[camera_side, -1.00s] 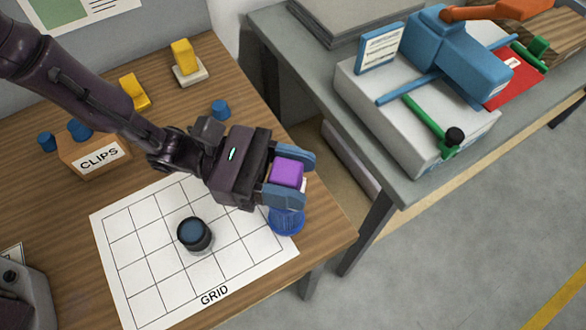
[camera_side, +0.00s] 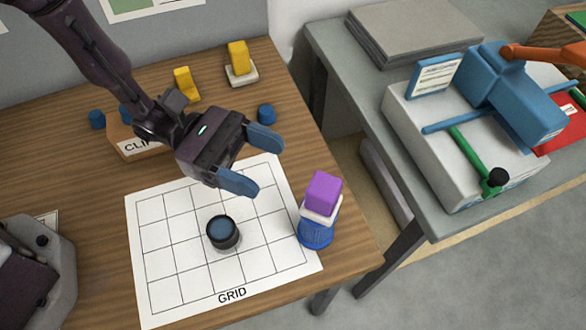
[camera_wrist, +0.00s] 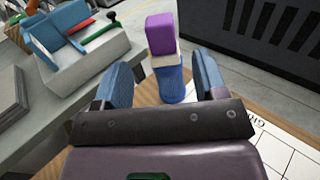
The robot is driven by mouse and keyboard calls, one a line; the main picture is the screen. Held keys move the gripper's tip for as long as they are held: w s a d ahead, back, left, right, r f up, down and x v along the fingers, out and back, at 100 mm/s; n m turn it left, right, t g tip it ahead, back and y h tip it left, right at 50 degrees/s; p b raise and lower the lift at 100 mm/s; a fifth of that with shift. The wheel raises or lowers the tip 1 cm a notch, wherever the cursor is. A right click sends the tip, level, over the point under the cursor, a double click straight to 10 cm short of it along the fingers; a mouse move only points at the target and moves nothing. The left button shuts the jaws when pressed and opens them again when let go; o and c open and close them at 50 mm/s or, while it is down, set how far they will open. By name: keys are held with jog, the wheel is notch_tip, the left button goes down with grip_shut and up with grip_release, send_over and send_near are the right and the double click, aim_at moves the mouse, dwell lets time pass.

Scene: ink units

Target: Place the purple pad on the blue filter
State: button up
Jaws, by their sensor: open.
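The purple pad (camera_side: 323,189) is a purple block on a white base (camera_side: 320,209). It sits on top of the blue filter (camera_side: 316,234), a ribbed blue cylinder at the right edge of the grid sheet. The stack looks roughly upright, with the pad a little off centre to the right. My gripper (camera_side: 268,168) is open and empty, up and left of the pad, apart from it. In the wrist view the purple pad (camera_wrist: 160,34) and the blue filter (camera_wrist: 169,84) show ahead, between the open fingers.
A dark round pot (camera_side: 223,232) stands on the grid sheet (camera_side: 175,275). A clips box (camera_side: 135,148), two yellow-handled pieces and several small blue caps (camera_side: 266,113) lie behind. The table edge is close to the filter's right. A grey bench (camera_side: 345,50) holds a blue machine (camera_side: 510,90).

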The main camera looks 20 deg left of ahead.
jog(key=shift+a, duration=0.8)
jog(key=s+a+r+m+g+y, duration=0.3)
jog(key=r+m+g, duration=0.1)
jog(key=r+m, duration=0.4)
jog(key=s+a+r+m+t+y, duration=0.3)
jog(key=a+r+y, duration=0.1)
jog(key=a, duration=0.5)
jog(key=s+a+r+m+t+y, duration=0.3)
jog(key=a+r+y, duration=0.2)
jog(key=a, duration=0.4)
jog(key=s+a+r+m+t+y, duration=0.3)
jog(key=a+r+m+y, duration=0.1)
jog(key=a, duration=0.4)
jog(key=shift+a+r+t+y, duration=0.3)
jog(key=shift+a+r+y, duration=0.15)
jog(key=shift+y, duration=0.55)
